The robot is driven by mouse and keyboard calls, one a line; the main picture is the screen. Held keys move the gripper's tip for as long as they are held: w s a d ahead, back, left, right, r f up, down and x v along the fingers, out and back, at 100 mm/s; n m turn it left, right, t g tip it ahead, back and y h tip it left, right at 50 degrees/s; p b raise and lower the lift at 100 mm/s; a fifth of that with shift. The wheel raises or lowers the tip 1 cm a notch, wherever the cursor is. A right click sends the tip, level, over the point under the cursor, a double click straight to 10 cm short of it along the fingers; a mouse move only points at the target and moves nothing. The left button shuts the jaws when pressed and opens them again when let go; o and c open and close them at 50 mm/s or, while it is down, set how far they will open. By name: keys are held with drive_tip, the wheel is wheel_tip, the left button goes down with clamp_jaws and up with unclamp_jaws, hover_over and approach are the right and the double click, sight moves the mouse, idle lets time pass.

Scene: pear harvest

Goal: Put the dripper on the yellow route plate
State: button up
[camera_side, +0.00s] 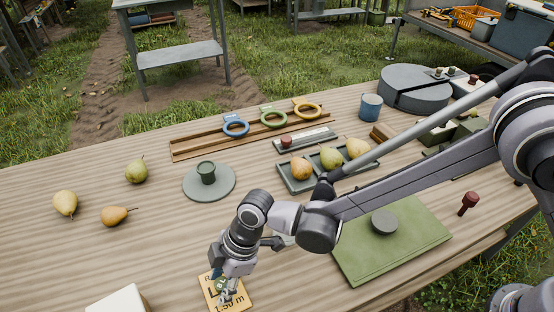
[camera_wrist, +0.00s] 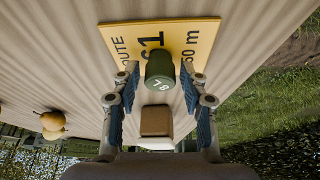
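The dripper is a small dark green cylinder marked "8L" (camera_wrist: 160,68); in the side view it is a small green shape (camera_side: 221,283), partly hidden by my gripper. It appears to stand on the yellow route plate (camera_wrist: 125,36), near one long edge of it. The plate, printed with black text, lies on the wooden table and also shows in the side view (camera_side: 241,302). My gripper (camera_wrist: 160,72) is over the plate at the front, also seen in the side view (camera_side: 227,290). Its fingers are apart on either side of the dripper, with visible gaps.
A white block (camera_side: 118,301) lies left of the plate. Loose pears (camera_side: 65,203) and a round grey-green disc (camera_side: 222,190) bearing a dark green cup (camera_side: 206,172) lie farther back. A green mat (camera_side: 409,250) is at right. The table between plate and disc is clear.

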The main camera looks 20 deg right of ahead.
drive_tip(key=shift+r, duration=0.1)
drive_tip(key=v, duration=1.2)
drive_tip(key=w+d+r+m+t, duration=0.25)
drive_tip(key=d+r+m, duration=0.2)
drive_tip(key=d, duration=0.55)
drive_tip(key=s+d+r+m+t+h, duration=0.1)
drive_tip(key=d+m, duration=0.5)
drive_tip(key=d, duration=0.9)
drive_tip(key=s+d+r+m+t+h, duration=0.2)
drive_tip(key=s+d+m, duration=0.3)
drive_tip(key=d, duration=1.1)
drive_tip(key=shift+s+d+m+t+h, duration=0.2)
drive_tip(key=shift+m+t+h, duration=0.65)
drive_tip(key=shift+m, duration=0.4)
drive_tip(key=shift+w, duration=0.1)
